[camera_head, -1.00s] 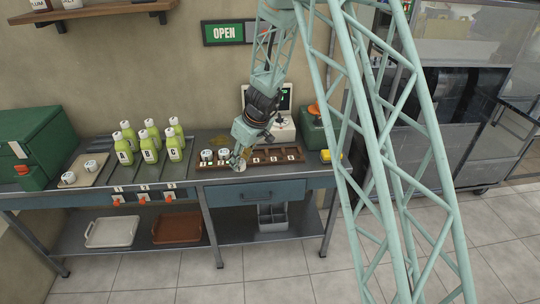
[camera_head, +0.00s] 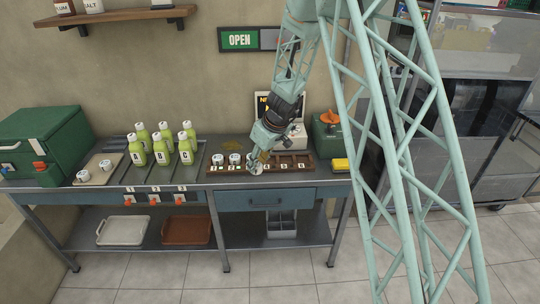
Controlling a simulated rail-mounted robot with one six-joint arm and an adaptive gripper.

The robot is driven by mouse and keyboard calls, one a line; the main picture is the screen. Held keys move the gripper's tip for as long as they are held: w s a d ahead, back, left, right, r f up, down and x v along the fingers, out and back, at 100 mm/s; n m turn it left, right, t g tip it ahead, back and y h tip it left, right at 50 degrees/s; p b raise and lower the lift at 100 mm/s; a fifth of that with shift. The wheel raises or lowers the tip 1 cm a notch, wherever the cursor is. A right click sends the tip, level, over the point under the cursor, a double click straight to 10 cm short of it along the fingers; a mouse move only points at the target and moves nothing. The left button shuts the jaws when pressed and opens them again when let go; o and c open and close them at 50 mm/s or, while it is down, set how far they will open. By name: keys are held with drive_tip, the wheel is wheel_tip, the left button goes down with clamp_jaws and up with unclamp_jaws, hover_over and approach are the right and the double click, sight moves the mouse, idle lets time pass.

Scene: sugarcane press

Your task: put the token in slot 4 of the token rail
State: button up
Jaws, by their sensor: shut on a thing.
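The token rail (camera_head: 304,172) is a long brown wooden holder with numbered slots, near the front edge of the steel counter. White cup-like pieces (camera_head: 219,160) stand in its two leftmost slots, with small green marks on the rail below them. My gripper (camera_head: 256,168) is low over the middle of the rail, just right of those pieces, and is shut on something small. I take it to be the token, but the fingers and the small scale hide its shape. I cannot tell whether it touches the rail. The slots right of my gripper look empty.
Several green bottles (camera_head: 162,152) stand left of the rail. A tray with white cups (camera_head: 106,166) and a green box (camera_head: 40,145) are farther left.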

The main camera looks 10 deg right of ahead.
drive_tip(key=w+d, duration=0.2)
drive_tip(key=w, duration=0.1)
drive_tip(key=w+d+p, duration=0.1)
drive_tip(key=w+d, duration=0.1)
drive_tip(key=w, duration=0.2)
drive_tip(key=w+d+f, duration=0.1)
drive_tip(key=w+d, duration=0.2)
drive_tip(key=shift+w+d+f+p, duration=0.1)
drive_tip(key=shift+w+p, duration=0.2)
drive_tip(key=shift+p, duration=0.05)
drive_tip(key=shift+w, duration=0.1)
drive_tip(key=shift+w+d, duration=0.15)
drive_tip(key=shift+d, duration=0.05)
drive_tip(key=shift+w+d+f, duration=0.1)
drive_tip(key=shift+f, duration=1.65)
drive_tip(key=shift+f+b, duration=0.2)
drive_tip(key=shift+b, duration=0.3)
drive_tip(key=o, duration=0.8)
drive_tip(key=shift+r, duration=0.2)
